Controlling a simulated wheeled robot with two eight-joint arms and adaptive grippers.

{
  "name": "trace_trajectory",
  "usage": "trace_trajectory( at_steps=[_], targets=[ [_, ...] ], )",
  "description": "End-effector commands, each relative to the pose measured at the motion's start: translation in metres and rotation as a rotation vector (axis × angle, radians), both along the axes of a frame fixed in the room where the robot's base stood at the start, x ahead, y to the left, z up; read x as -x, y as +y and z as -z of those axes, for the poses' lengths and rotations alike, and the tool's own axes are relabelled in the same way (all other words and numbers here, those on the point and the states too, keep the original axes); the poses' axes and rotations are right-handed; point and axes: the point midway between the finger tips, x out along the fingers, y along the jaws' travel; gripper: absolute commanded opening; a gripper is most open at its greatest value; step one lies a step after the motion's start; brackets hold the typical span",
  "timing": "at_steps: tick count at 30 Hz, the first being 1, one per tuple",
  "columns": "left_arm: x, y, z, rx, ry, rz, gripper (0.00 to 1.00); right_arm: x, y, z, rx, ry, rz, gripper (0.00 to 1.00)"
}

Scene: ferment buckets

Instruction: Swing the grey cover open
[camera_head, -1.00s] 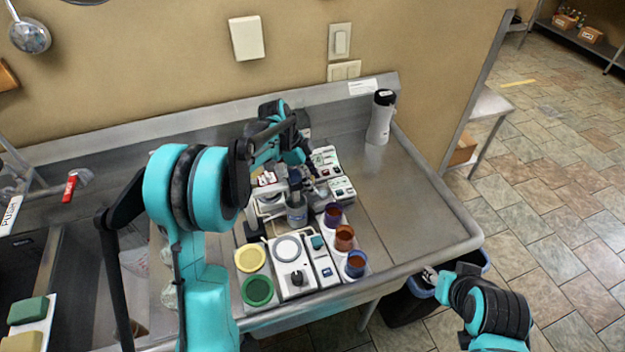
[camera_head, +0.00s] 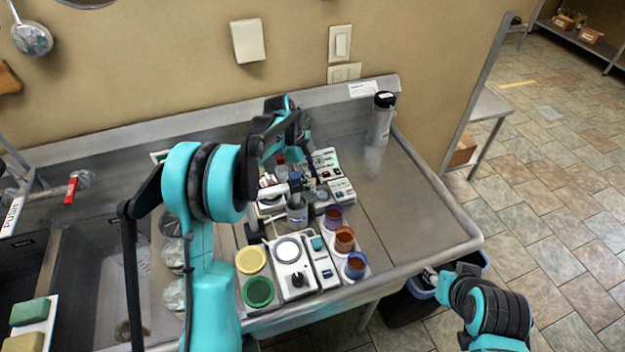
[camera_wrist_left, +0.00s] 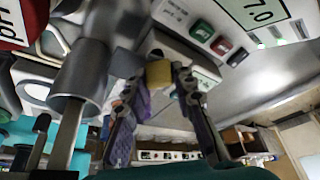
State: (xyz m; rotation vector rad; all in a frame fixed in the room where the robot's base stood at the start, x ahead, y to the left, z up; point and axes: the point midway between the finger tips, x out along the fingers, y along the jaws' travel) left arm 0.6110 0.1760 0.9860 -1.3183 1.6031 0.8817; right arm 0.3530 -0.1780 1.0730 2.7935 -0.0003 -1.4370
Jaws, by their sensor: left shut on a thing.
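My left gripper (camera_head: 312,180) reaches over the cluster of small devices in the middle of the steel counter. In the left wrist view, its fingers (camera_wrist_left: 158,82) are shut on a small tan tab (camera_wrist_left: 159,72) beside a pale device with coloured buttons. I take the tab to be the grip of the grey cover; a dark grey round part (camera_head: 322,192) shows just below the gripper in the head view. The gripper and arm hide part of it, and I cannot tell how far open it is. My right gripper (camera_head: 430,276) is low at the right, beyond the counter edge, small and unclear.
Purple, orange and blue cups (camera_head: 345,240) stand right of the devices. Yellow and green round pots (camera_head: 258,291) stand at the front beside a white stirrer plate (camera_head: 292,270). A bottle (camera_head: 381,118) stands at the back right. The counter's right side is clear.

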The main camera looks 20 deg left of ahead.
Motion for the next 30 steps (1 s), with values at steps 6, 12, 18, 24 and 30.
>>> trace_trajectory(
  at_steps=[6, 12, 18, 24, 30],
  targets=[
    [0.0, -0.001, 0.0, 0.001, -0.001, 0.001, 0.3, 0.0, 0.0, 0.0, 0.0, 0.0, 0.0, 0.4],
    [0.0, 0.0, 0.0, 0.001, 0.0, -0.001, 0.47, 0.0, 0.0, 0.0, 0.0, 0.0, 0.0, 0.4],
    [0.0, 0.001, -0.002, 0.0, -0.001, -0.003, 0.47, 0.0, 0.0, 0.0, 0.0, 0.0, 0.0, 0.4],
    [-0.002, 0.011, -0.027, 0.001, 0.0, -0.004, 0.47, 0.0, 0.0, 0.0, 0.0, 0.0, 0.0, 0.4],
    [-0.006, 0.028, -0.068, 0.001, 0.0, -0.003, 0.47, 0.0, 0.0, 0.0, 0.0, 0.0, 0.0, 0.4]
  ],
)
